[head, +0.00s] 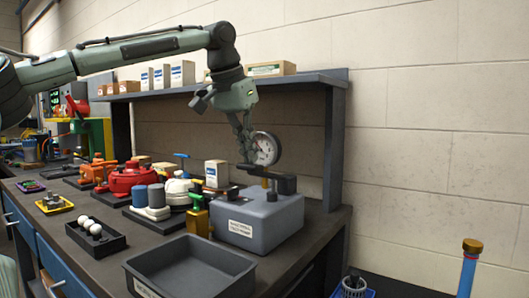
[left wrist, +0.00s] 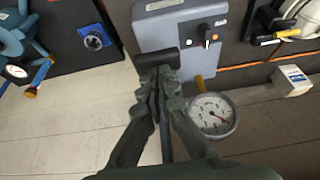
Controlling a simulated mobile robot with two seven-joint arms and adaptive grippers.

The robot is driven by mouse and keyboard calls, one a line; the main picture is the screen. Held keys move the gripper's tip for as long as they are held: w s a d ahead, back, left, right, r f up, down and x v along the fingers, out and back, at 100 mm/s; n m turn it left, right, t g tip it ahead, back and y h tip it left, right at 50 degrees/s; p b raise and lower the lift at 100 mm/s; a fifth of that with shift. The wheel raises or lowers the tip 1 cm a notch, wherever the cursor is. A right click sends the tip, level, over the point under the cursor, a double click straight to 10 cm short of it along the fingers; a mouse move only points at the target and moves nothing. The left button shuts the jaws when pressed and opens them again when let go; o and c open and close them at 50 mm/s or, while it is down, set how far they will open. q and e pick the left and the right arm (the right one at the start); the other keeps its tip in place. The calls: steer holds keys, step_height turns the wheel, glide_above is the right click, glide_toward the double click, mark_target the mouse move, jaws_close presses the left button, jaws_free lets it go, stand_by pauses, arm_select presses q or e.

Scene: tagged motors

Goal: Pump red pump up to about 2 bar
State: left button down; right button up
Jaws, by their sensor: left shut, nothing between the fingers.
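A red, round-bodied unit (head: 130,179) that may be the red pump stands on the bench, left of centre in the head view; no label on it is readable. My left gripper (head: 247,160) is shut and empty, pointing down above the grey labelled box (head: 262,222). In the left wrist view, its closed fingertips (left wrist: 157,72) are at a black bar-like handle by the grey box (left wrist: 178,30); I cannot tell whether they touch. A white dial gauge (head: 265,149) is beside the gripper, also in the left wrist view (left wrist: 212,115). Its value is unreadable. My right gripper is not in view.
An empty dark tray (head: 188,268) is at the bench front. A black tray with white balls (head: 97,231) lies left of it. A shelf with boxes (head: 271,69) is above the bench. A blue upright post (head: 468,268) stands at the right.

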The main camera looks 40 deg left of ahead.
arm_select(q)
steer(key=shift+r, duration=0.1)
stand_by(0.3)
steer(key=shift+r, duration=2.4)
